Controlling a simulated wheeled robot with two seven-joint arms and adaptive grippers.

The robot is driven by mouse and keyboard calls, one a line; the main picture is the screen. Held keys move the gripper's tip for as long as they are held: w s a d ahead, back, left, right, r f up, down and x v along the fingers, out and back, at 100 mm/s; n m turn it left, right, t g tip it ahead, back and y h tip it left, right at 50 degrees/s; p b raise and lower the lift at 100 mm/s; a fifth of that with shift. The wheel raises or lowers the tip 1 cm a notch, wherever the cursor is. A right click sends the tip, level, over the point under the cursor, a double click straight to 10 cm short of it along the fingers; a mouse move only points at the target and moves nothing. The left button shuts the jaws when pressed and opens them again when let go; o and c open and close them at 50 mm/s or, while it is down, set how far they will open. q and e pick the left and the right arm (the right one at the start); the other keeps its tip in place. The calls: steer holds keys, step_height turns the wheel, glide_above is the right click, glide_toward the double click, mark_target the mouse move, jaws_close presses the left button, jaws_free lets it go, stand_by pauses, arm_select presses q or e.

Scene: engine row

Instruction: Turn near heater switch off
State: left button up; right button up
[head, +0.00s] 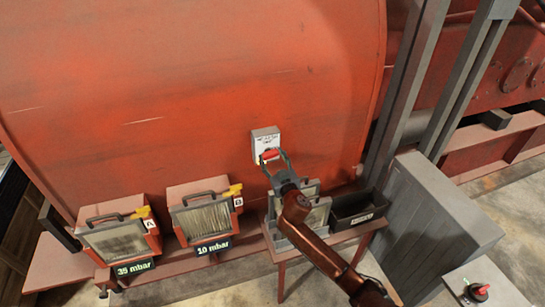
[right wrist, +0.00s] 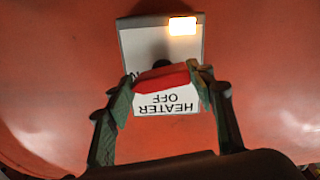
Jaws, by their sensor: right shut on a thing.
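A heater switch box (head: 265,137), pale grey with a red handle (head: 270,155), is fixed to the red curved wall. My right gripper (head: 271,163) reaches up to it. In the right wrist view my right gripper's fingers (right wrist: 159,97) are shut on the red handle (right wrist: 160,78), one on each side. My left gripper is not in view.
Filter units A (head: 118,238) and B (head: 205,215) stand on the red bench, with plates reading "35 mbar" and "10 mbar". A third unit is partly behind my right arm. A dark bin (head: 357,207) and a grey block (head: 440,205) stand right; a red knob (head: 480,291) is lower right.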

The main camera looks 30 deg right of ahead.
steer(key=n+p, duration=0.1)
steer(key=n, duration=0.2)
steer(key=shift+r+n+p, duration=0.1)
steer(key=shift+n+p, duration=0.2)
steer(key=shift+p, duration=0.05)
steer(key=n+p, duration=0.2)
steer(key=n, duration=0.2)
steer(key=shift+a+r+n, duration=0.1)
steer(key=shift+n, duration=0.2)
steer(key=n+p, duration=0.1)
steer(key=n, duration=0.3)
steer(key=shift+a+n+p, duration=0.15)
steer(key=shift+n+p, duration=0.5)
steer(key=shift+n, duration=1.05)
steer(key=o, duration=1.2)
steer(key=shift+c, duration=0.2)
